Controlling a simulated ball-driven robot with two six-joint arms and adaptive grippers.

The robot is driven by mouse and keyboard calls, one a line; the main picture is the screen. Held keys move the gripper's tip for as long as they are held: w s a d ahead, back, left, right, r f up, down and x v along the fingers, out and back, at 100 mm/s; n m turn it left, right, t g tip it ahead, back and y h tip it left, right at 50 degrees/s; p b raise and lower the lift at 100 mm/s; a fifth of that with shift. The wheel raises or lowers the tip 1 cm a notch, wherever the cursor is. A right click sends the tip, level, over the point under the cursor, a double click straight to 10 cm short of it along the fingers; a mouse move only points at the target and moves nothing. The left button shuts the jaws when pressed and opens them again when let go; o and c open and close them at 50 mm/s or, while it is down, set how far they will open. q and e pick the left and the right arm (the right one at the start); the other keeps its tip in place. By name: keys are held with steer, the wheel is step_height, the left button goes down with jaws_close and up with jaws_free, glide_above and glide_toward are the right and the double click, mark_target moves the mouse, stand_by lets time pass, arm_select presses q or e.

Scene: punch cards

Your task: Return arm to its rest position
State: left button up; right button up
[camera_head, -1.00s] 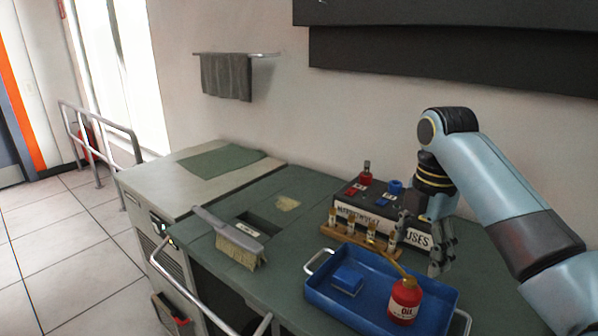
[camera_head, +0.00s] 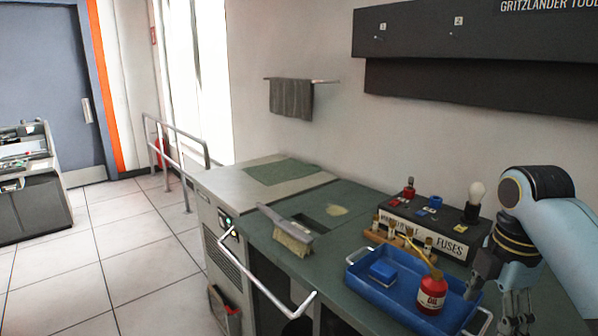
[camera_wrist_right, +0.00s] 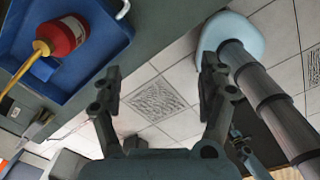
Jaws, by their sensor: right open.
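My right arm comes in from the right in the head view. Its gripper (camera_head: 496,306) hangs fingers-down beside the right end of the blue tray (camera_head: 398,300), over or near the bench's front edge; the exact height is unclear. In the right wrist view the gripper (camera_wrist_right: 160,72) is open, with nothing between its fingers and floor tiles beyond. The tray (camera_wrist_right: 98,52) and red oil can (camera_wrist_right: 62,36) lie to the left of the fingers there. My left gripper is not in view.
A blue block (camera_head: 382,272) lies in the tray. Open floor (camera_head: 125,262) is at left.

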steer(key=s+a+m+t, duration=0.3)
steer(key=s+m, duration=1.5)
steer(key=s, duration=0.6)
step_height(320, 180, down, 35)
steer(key=s+d+g+b, duration=0.1)
steer(key=d+b, duration=0.2)
steer(key=b, duration=0.7)
arm_select(q)
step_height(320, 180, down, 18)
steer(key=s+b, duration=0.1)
steer(key=b, duration=0.7)
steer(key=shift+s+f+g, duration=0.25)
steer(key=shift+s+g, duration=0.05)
arm_select(e)
steer(key=s+f, duration=0.9)
steer(key=f, duration=0.3)
steer(key=s+f+g, duration=0.1)
steer(key=s+f, duration=0.9)
steer(key=f, duration=0.3)
steer(key=shift+d+f+h, duration=0.2)
steer(key=shift+d+h, duration=0.1)
